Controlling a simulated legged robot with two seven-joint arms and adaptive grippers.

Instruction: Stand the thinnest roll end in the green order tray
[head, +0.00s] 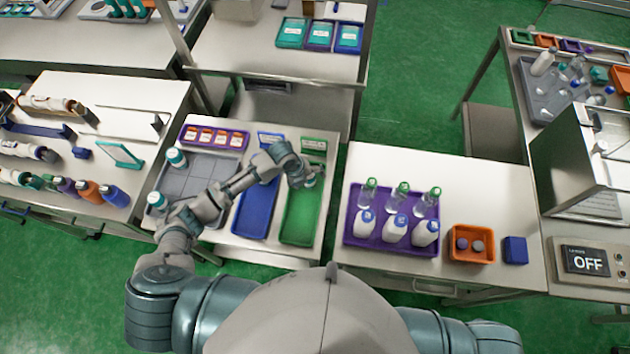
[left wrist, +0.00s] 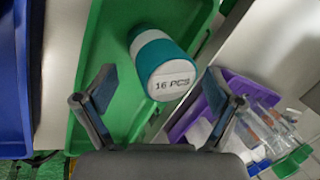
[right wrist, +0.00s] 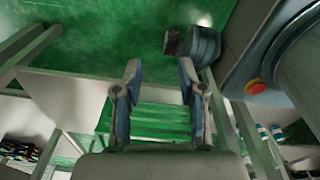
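A teal and white roll end (left wrist: 162,62), its white end face marked "16 PCS", stands in the green order tray (left wrist: 100,45), near one side wall. In the head view it shows partly beside my left gripper (head: 303,179), at the upper part of the green tray (head: 300,222). My left gripper (left wrist: 160,88) is open, its fingertips apart on either side of the roll's image; no contact shows. Two other teal and white roll ends (head: 176,158) (head: 157,201) stand at the grey tray (head: 196,172). My right gripper (right wrist: 160,72) is open and empty, above the floor.
A blue tray (head: 254,212) lies left of the green one. A purple holder (head: 212,136) with labelled orange items stands behind the grey tray. On the table to the right are a purple tray (head: 392,248) of bottles, an orange bin (head: 471,258) and a blue box (head: 515,250).

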